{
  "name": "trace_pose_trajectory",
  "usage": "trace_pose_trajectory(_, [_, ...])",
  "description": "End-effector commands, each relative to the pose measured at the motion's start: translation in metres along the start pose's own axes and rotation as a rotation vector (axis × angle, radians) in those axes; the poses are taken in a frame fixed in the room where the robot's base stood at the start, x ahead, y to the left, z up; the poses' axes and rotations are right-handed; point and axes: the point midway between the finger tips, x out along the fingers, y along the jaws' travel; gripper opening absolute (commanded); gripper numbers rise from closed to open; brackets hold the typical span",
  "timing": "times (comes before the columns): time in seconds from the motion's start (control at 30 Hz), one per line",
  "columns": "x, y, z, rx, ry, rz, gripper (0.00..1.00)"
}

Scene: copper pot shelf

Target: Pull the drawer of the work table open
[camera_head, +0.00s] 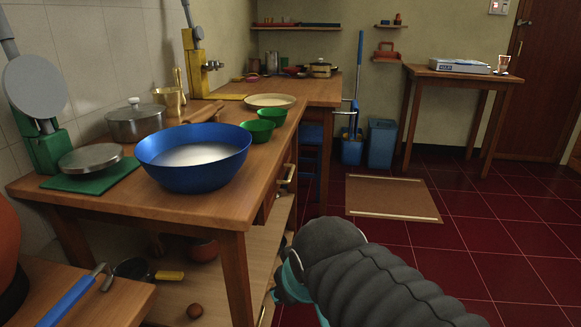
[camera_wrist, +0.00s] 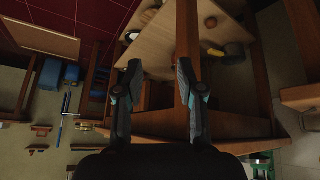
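The wooden work table (camera_head: 110,200) stands at the left in the head view. Its drawer (camera_head: 272,192) is in the side facing the floor, with a light bar handle (camera_head: 287,174) on the front. The drawer looks closed. My gripper (camera_head: 282,283) is below and in front of the handle, apart from it, partly hidden behind my arm. In the wrist view, which is turned over, my gripper (camera_wrist: 160,82) has its two fingers wide apart with nothing between them. The table (camera_wrist: 230,127) lies beyond them there; I cannot make out the handle clearly.
A blue bowl (camera_head: 195,170) of white contents stands near the tabletop's edge, with green bowls (camera_head: 258,131) behind. A lower shelf (camera_head: 215,262) lies under the table. The red floor (camera_head: 480,235) to the right is open, with a brown mat (camera_head: 390,198) on it.

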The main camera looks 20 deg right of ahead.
Motion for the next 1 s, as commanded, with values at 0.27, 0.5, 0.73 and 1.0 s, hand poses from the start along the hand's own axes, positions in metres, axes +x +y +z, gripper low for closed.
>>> trace_pose_trajectory(0.27, [0.052, 0.098, -0.12, -0.329, 0.25, 0.3, 0.38])
trace_pose_trajectory(0.5, [0.099, 0.173, -0.214, -0.76, 0.437, 0.522, 0.38])
trace_pose_trajectory(0.73, [0.161, 0.217, -0.259, -1.202, 0.598, 0.622, 0.38])
trace_pose_trajectory(1.0, [0.214, 0.238, -0.256, -1.54, 0.763, 0.626, 0.38])
